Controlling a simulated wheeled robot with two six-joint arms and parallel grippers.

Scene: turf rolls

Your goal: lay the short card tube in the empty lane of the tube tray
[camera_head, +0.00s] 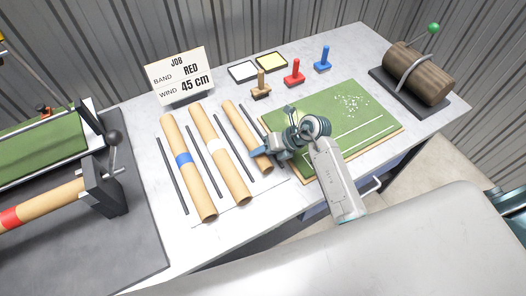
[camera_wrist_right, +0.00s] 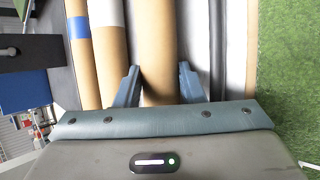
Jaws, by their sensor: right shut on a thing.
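The short card tube (camera_head: 240,127) is plain brown and lies lengthwise along the right-hand lane of the tube tray (camera_head: 212,214), between two dark divider bars. I cannot tell whether it touches the tray floor. My right gripper (camera_head: 262,152) is shut on its near end. In the right wrist view the fingers (camera_wrist_right: 158,88) stand on either side of the tube (camera_wrist_right: 157,40). The other two lanes hold a blue-banded tube (camera_head: 178,140) and a white-banded tube (camera_head: 230,175). My left gripper is not in view.
A green turf board (camera_head: 370,122) lies right of the tray. Coloured stamps (camera_head: 294,74), ink pads (camera_head: 271,62) and a job sign (camera_head: 180,75) stand behind. A log on a dark base (camera_head: 418,75) is at far right. A roller machine with a red-banded tube (camera_head: 50,203) stands left.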

